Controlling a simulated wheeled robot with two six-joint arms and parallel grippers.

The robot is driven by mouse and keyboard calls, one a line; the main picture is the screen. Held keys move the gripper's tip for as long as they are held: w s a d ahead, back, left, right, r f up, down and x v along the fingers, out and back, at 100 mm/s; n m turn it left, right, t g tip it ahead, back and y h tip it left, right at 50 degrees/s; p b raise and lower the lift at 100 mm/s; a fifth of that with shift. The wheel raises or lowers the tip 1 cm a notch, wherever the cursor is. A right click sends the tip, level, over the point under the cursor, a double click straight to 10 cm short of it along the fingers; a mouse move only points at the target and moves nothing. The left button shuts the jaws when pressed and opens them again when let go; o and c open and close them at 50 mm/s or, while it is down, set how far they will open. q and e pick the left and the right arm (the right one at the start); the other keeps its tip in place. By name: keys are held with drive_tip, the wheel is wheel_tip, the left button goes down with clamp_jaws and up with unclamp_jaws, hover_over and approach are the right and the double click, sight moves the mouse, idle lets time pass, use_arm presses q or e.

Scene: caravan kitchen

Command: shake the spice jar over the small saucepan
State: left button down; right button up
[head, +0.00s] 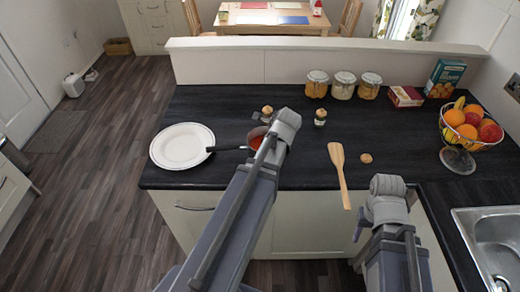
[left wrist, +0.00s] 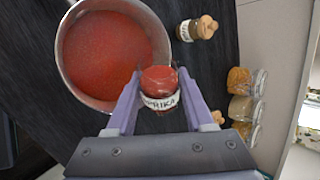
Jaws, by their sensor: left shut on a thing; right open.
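The small saucepan (head: 256,141) stands on the dark counter with its handle pointing left and red sauce in it, partly hidden by my left arm. It fills the upper left of the left wrist view (left wrist: 100,55). My left gripper (left wrist: 160,78) is shut on the spice jar (left wrist: 160,100), labelled paprika, with a red top surface. In that view the jar overlaps the pan's right rim; its exact height and tilt cannot be told. My left arm hides the jar in the head view. My right gripper (head: 362,236) is open and empty by the counter's front edge.
Corked spice jars stand behind the pan (head: 267,111) and to its right (head: 320,118). A white plate (head: 182,146) lies left. Glass jars (head: 343,86) and a fruit bowl (head: 471,140) stand farther off.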

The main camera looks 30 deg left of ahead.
idle(0.6)
use_arm(q)
drive_tip(key=shift+r+t+h, duration=0.15)
drive_tip(key=shift+t+h, duration=0.15)
drive_tip(key=shift+h, duration=0.1)
drive_tip(key=shift+n, duration=0.3)
drive_tip(key=shift+r+t+h, duration=0.2)
drive_tip(key=shift+t+h, duration=0.2)
idle(0.6)
drive_tip(key=shift+r+n+t+h, duration=0.2)
drive_tip(key=shift+n+t+h, duration=0.1)
drive_tip(key=shift+n+h, duration=0.1)
idle(0.4)
drive_tip(key=shift+r+t+h, duration=0.2)
drive_tip(key=shift+t+h, duration=0.1)
drive_tip(key=shift+t, duration=0.1)
idle(4.5)
